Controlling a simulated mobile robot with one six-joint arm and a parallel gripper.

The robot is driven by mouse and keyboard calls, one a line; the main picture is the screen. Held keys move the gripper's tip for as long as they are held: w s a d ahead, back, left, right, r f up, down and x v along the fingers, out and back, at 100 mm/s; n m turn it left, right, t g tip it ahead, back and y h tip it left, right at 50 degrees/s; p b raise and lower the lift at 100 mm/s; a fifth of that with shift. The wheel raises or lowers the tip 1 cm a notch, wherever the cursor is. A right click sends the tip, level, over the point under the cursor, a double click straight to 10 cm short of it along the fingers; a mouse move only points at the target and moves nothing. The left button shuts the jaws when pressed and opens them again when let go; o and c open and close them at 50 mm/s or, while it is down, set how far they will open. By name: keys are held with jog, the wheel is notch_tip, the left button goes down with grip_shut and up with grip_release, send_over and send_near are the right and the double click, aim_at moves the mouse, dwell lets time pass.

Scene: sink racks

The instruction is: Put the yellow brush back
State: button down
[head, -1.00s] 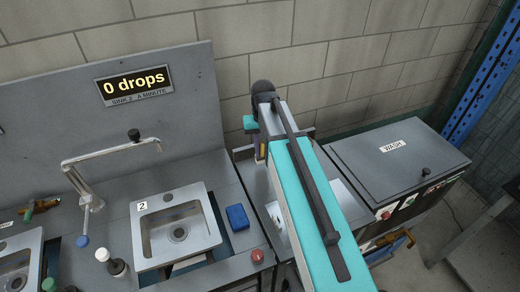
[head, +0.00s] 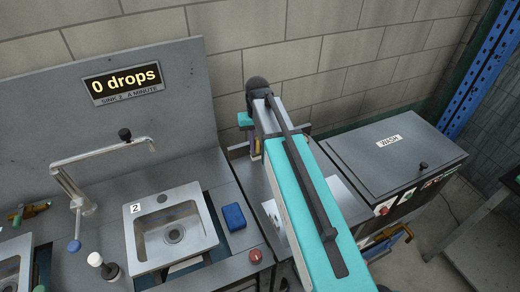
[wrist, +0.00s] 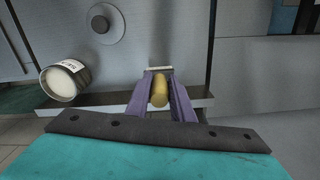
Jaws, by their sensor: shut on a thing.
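In the wrist view my gripper (wrist: 159,82) has its two purple fingers closed around the yellow brush (wrist: 159,95). The rounded yellow end of the brush faces the camera, and a pale strip shows just beyond the fingertips. Whether that strip belongs to the brush I cannot tell. In the head view my arm reaches over the counter right of sink 2, and only a little purple of my gripper (head: 255,148) shows beside it. The brush cannot be made out in that view.
A white labelled tub (wrist: 64,80) is left of my gripper, with a round metal fitting (wrist: 100,22) beyond. Sink 2 (head: 172,232), a blue sponge (head: 234,217) and a red knob (head: 255,256) lie left of my arm. The WASH cabinet (head: 395,160) stands right.

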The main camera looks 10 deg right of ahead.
jog(key=shift+a+f+b, duration=0.1)
jog(key=shift+f+b, duration=0.4)
jog(key=shift+f, duration=0.45)
jog(key=shift+w+f, duration=0.1)
jog(key=c, duration=1.5)
grip_release()
jog(key=shift+c, duration=0.2)
notch_tip(320, 180, up, 10)
jog(key=p, duration=0.5)
jog(key=shift+p, duration=0.3)
jog(key=shift+r, duration=1.1)
